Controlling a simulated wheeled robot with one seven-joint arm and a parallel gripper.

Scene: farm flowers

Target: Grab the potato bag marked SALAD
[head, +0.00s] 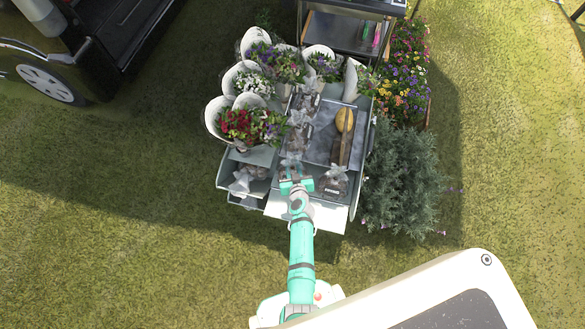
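Several clear bags of brownish potatoes stand on the grey stall cart (342,213). A column of them runs down its middle, with one bag at the back (306,101), one in the middle (298,138) and one at the front (291,167). Another bag (333,183) stands at the front right, and one (247,180) lies in a lower compartment at the left. The labels are too small to read, so I cannot tell which is SALAD. My gripper (296,183) is over the front edge of the cart, close to the front middle bag. Its fingers are too small to read.
Flower bouquets in white wraps (250,125) crowd the cart's left and back. A bushy grey-green plant (400,180) and a flower bed (405,75) border the right side. Open grass (120,220) lies left and in front.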

